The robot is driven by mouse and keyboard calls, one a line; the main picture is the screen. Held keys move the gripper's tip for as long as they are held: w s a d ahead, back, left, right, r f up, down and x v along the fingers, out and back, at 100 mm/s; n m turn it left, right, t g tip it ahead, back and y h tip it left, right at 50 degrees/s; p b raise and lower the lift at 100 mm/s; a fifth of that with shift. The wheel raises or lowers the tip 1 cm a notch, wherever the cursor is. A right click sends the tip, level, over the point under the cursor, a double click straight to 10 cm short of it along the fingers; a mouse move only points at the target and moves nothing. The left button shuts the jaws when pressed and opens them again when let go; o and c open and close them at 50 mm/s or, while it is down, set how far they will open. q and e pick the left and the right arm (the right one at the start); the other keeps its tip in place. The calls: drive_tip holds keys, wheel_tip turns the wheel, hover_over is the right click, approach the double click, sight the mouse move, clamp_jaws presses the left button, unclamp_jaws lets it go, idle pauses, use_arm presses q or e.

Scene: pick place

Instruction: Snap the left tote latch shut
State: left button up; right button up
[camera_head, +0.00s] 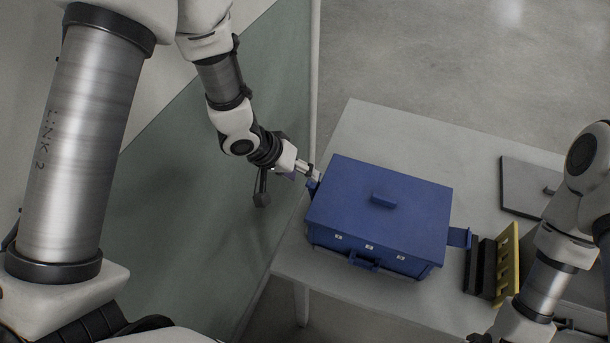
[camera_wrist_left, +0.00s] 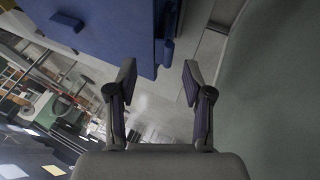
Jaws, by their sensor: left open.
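A blue lidded tote (camera_head: 340,200) stands on the grey table, its lid down. The left latch (camera_head: 312,187) is a small blue piece at the tote's left side, close to my left gripper (camera_head: 309,172). In the left wrist view, the tote (camera_wrist_left: 115,30) fills the upper left, and a blue piece that looks like this latch (camera_wrist_left: 168,50) stands out from its side. My left gripper (camera_wrist_left: 159,79) is open there with nothing between its fingers; the latch lies just beyond the fingertips. I cannot tell whether they touch. My right gripper is out of view.
A blue flap (camera_head: 459,237) sticks out from the tote's right side. Black and yellow racks (camera_head: 492,265) stand right of it. A grey flat panel (camera_head: 528,188) lies at the back right. The table behind the tote (camera_head: 410,145) is clear.

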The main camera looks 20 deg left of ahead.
sight(314, 184)
use_arm(q)
drive_tip(key=x, duration=0.3)
drive_tip(key=a+x, duration=0.1)
drive_tip(key=x, duration=0.1)
drive_tip(key=shift+w, duration=0.35)
drive_tip(key=shift+d, duration=0.1)
drive_tip(key=shift+s+d+r, duration=0.1)
drive_tip(key=shift+s+r, duration=0.05)
drive_tip(key=shift+s, duration=0.1)
drive_tip(key=shift+w, duration=0.1)
clamp_jaws()
drive_tip(key=shift+d+r+y+p, duration=0.2)
drive_tip(key=shift+d+y+p, duration=0.15)
drive_tip(key=shift+p, duration=0.3)
drive_tip(key=shift+d+y, duration=0.15)
drive_tip(key=shift+y, duration=0.3)
drive_tip(key=shift+d+f+y+p, duration=0.15)
drive_tip(key=shift+d+y+p, duration=0.1)
drive_tip(key=shift+y+p, duration=0.1)
unclamp_jaws()
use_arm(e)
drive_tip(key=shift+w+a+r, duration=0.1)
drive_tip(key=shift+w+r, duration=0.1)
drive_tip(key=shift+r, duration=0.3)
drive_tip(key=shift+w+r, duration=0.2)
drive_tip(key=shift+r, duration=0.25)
